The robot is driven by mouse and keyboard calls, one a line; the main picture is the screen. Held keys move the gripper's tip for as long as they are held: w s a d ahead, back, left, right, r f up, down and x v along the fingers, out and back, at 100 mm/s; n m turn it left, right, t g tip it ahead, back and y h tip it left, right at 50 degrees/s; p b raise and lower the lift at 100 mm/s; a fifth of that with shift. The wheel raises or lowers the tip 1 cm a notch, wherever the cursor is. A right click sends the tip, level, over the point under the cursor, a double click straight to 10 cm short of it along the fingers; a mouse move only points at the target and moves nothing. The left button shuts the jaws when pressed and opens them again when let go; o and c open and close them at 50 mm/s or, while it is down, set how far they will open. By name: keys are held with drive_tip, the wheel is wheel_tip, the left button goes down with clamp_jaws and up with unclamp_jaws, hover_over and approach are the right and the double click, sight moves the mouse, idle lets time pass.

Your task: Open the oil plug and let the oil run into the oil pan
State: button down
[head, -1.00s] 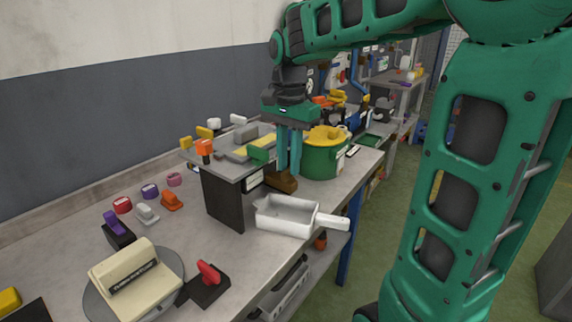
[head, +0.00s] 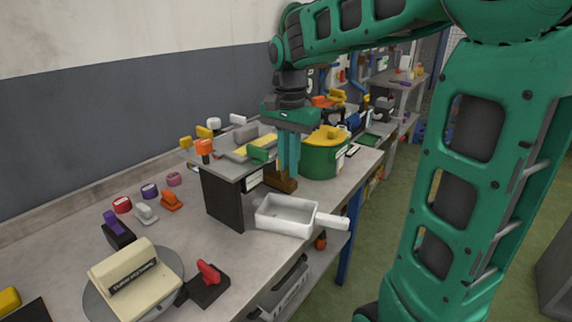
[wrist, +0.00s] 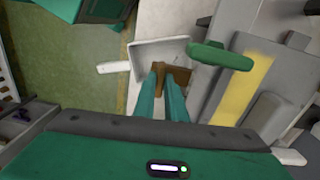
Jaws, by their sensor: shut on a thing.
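My gripper (head: 288,174) points down beside the raised grey housing and is shut on the upper part of a brown block-like piece (head: 283,184). The brown piece also shows between and right of the fingertips in the wrist view (wrist: 181,77). I cannot tell whether it is the oil plug; the fingers hide part of it. A white rectangular pan with a handle (head: 287,215), which looks like the oil pan, stands on the bench in front of the brown piece. It also shows just beyond the fingertips in the wrist view (wrist: 150,52). No running oil shows.
The grey housing (head: 225,200) has a green handle (head: 258,155) close left of my fingers. A green pot with a yellow top (head: 325,155) stands close right. A cream block on a turntable (head: 135,280) and a red switch (head: 208,271) are at front left.

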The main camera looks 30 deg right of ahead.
drive_tip(key=n, duration=0.5)
drive_tip(key=shift+w, duration=0.1)
drive_tip(key=n, duration=0.4)
drive_tip(key=shift+r, duration=0.1)
drive_tip(key=n, duration=0.6)
idle(0.5)
drive_tip(key=c, duration=2.1)
unclamp_jaws()
wheel_tip(320, 180, up, 11)
drive_tip(key=shift+f, duration=0.2)
